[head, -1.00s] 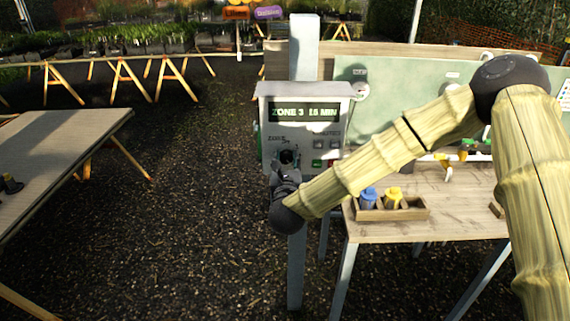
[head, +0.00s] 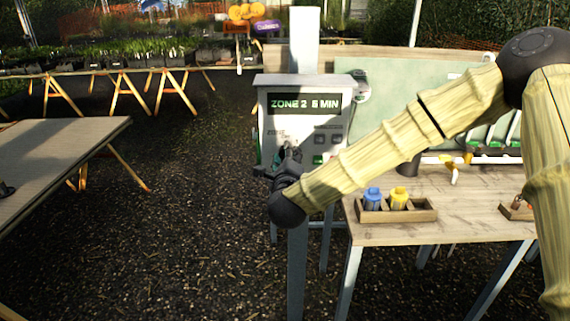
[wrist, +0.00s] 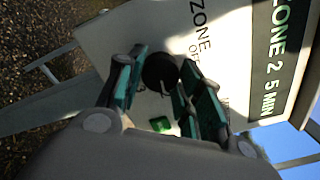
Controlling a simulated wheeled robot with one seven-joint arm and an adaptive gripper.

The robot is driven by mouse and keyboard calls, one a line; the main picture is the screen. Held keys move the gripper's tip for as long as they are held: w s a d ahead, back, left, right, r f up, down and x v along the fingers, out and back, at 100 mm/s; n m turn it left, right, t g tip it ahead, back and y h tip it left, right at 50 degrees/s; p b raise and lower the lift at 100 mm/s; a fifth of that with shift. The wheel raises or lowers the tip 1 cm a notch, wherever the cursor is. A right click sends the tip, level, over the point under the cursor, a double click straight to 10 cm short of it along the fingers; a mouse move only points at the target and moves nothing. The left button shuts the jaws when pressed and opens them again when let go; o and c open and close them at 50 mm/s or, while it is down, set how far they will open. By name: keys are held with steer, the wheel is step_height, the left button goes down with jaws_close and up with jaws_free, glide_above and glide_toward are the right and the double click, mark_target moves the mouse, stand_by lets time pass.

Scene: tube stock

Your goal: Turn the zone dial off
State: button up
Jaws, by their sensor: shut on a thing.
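The pale control box (head: 300,90) is fixed to a grey post. Its dark display (head: 304,104) reads "ZONE 2 5 MIN", and it also shows at the right of the wrist view (wrist: 283,60). The round black zone dial (wrist: 160,70) sits on the panel by the "ZONE" and "OFF" lettering. My gripper (wrist: 162,88) is shut on the dial, one finger on each side. Its fingers hide part of the dial and its scale, so I cannot tell where the pointer stands. In the head view my gripper (head: 287,160) is at the panel's lower left.
Push buttons (head: 327,140) sit right of the dial on the panel. A wooden bench (head: 400,228) stands to the right, with a tray (head: 420,216) holding a blue and a yellow item. Another table (head: 70,160) is at the left. Gravel lies open between.

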steer(key=shift+r+n+b, duration=0.15)
steer(key=shift+n+b, duration=1.5)
steer(key=shift+n, duration=8.05)
steer(key=o, duration=1)
steer(key=shift+o, duration=0.2)
steer(key=shift+s, duration=0.1)
